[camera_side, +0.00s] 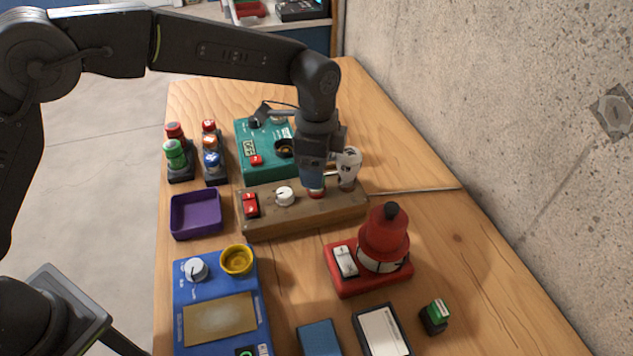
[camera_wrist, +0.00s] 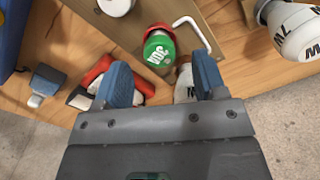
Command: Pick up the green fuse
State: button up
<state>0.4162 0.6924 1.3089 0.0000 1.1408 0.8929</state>
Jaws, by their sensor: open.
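In the wrist view a fuse with a round green cap marked "20A" (camera_wrist: 158,52) and a red rim stands upright in the wooden panel (camera_wrist: 221,20). My gripper (camera_wrist: 163,80) is open, its two blue fingertips on either side and just short of the cap, with no clear contact. In the side view my gripper (camera_side: 314,182) points down over the wooden panel (camera_side: 300,217), beside a white bulb. A red rim shows under the fingers; the green cap is hidden there. Another green-capped fuse (camera_side: 175,154) stands in a dark holder at the left.
The white bulb (camera_side: 349,163) is close right of my gripper; a white knob (camera_side: 285,196) and red switch (camera_side: 251,205) are left. A teal box (camera_side: 251,171) is behind, a red beacon (camera_side: 385,232) in front. A purple tray (camera_side: 196,214) is empty. The table's right side is mostly clear.

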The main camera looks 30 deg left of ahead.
jog(key=shift+f, duration=1.45)
jog(key=shift+c, duration=0.3)
jog(key=c, duration=1)
jog(key=shift+o, duration=0.2)
jog(key=shift+r, duration=0.15)
notch_tip(320, 180, up, 4)
jog(key=shift+r, duration=0.1)
jog(key=a+r, duration=0.6)
jog(key=a, duration=0.5)
jog(key=shift+s+a+r, duration=0.25)
jog(key=shift+a+r, duration=0.05)
jog(key=shift+a, duration=0.05)
